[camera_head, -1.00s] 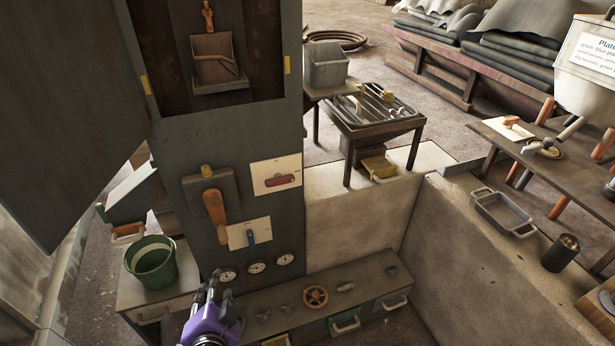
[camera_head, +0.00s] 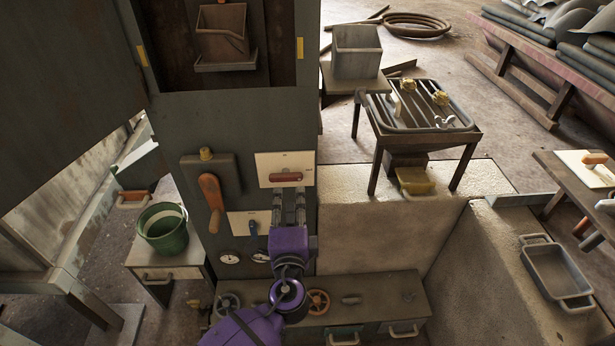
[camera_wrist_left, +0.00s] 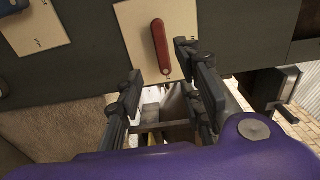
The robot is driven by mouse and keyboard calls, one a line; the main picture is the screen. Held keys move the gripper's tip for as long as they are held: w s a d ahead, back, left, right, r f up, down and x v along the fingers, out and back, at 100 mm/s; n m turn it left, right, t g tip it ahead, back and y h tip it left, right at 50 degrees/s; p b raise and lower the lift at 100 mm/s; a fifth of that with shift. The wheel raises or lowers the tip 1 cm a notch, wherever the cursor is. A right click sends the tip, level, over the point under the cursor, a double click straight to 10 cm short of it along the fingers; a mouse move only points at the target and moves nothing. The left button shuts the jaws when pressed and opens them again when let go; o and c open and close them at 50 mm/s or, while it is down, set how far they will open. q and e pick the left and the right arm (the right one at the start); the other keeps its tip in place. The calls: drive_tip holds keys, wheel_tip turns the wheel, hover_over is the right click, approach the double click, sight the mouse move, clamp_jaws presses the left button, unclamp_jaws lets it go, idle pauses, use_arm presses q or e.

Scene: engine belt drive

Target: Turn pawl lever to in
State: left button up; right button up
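A red lever (camera_head: 286,177) lies level on a cream plate (camera_head: 284,160) on the dark machine panel; no readable label says whether it is the pawl lever. A blue lever (camera_head: 252,229) hangs down on a lower cream plate (camera_head: 240,219). My left gripper (camera_head: 289,200) is open and empty, its fingers pointing up just below the red lever. In the left wrist view, the red lever (camera_wrist_left: 160,46) shows just beyond the gap between the open fingers (camera_wrist_left: 160,68), apart from them as far as I can tell. My right gripper is out of view.
A large orange-handled lever (camera_head: 212,195) stands left of the plates. Gauges (camera_head: 230,257) sit below, partly behind my arm. A low bench with an orange handwheel (camera_head: 318,301) runs along the panel's foot. A green bucket (camera_head: 163,230) stands at left.

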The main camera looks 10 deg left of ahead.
sight(286, 180)
use_arm(q)
drive_tip(key=x, duration=0.5)
drive_tip(key=a+p+x, duration=0.1)
drive_tip(key=x, duration=0.1)
drive_tip(key=shift+w+a+r, duration=0.1)
drive_tip(key=shift+w+r, duration=0.1)
drive_tip(key=shift+r, duration=0.05)
clamp_jaws()
